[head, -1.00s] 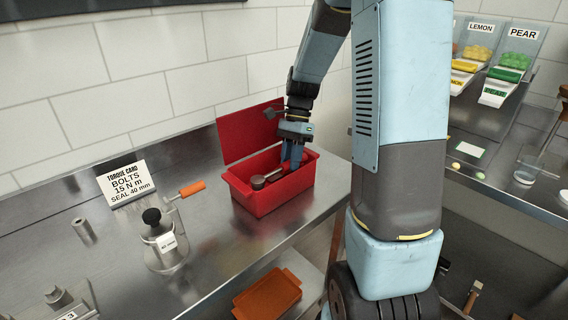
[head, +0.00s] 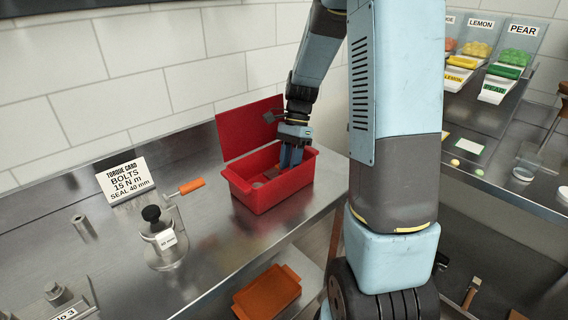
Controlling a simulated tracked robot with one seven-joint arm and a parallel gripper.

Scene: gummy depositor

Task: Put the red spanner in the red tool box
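The red tool box (head: 272,198) stands on the steel bench with its lid open against the wall side. My gripper (head: 290,163) points down at the box, its fingertips at the height of the opening. Its two blue fingers show side by side with a small gap, and I see nothing held between them. A greyish piece (head: 271,174), apparently part of the red spanner, lies low inside the box, left of the fingers. The rest of the spanner is hidden by the front wall and my gripper.
Left of the box are an orange-handled tool (head: 190,187), a metal fixture with a black knob (head: 160,240) and a torque card (head: 126,180). An orange tray (head: 267,293) sits on a lower shelf. Gummy chutes (head: 490,75) stand at the right.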

